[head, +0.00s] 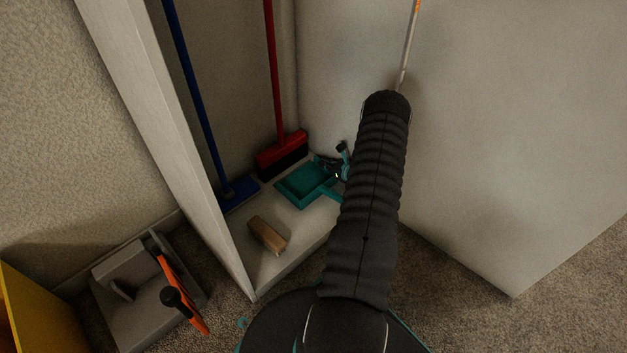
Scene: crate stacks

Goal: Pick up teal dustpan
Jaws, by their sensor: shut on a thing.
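The teal dustpan (305,184) lies on the pale floor of a narrow open cabinet, its handle running toward the lower right under my arm. My gripper (328,167) is at the dustpan's right rear side, small and dark and partly behind my arm. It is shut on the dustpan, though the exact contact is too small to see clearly. The dustpan looks flat and at or very near the cabinet floor; I cannot tell if it is raised.
A red broom (282,152) and a blue broom (238,193) stand behind and left of the dustpan. A wooden-backed brush (267,235) lies in front. The cabinet's side panel (170,130) is at left. A grey box (130,290) with an orange-handled tool (182,290) stands outside.

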